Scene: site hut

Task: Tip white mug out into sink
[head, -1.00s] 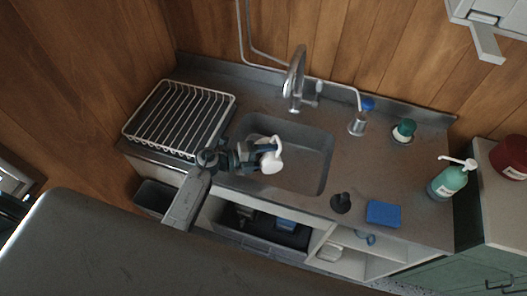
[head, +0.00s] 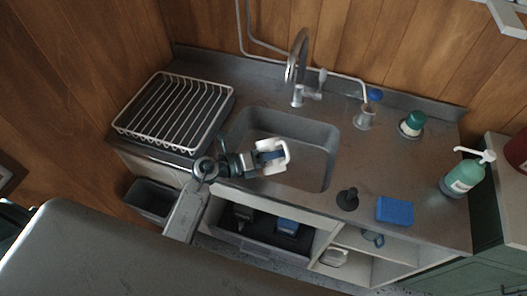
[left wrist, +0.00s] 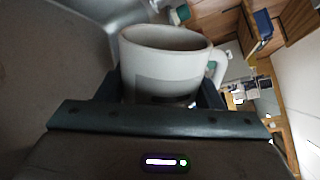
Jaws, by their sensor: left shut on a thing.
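The white mug (head: 271,168) is over the left part of the sink (head: 318,160) in the head view. My left gripper (head: 262,158) is shut on it. In the left wrist view the mug (left wrist: 165,62) sits between the two fingers, with its handle to the right and its rim at the top of the picture. A dark grey patch marks its side. I cannot see what is inside the mug. My right gripper does not show.
A wire dish rack (head: 172,112) stands left of the sink. The tap (head: 299,62) rises behind it. A dark plunger-like object (head: 348,199), a blue sponge (head: 394,210), a green-topped container (head: 411,124) and a soap bottle (head: 463,177) stand to the right.

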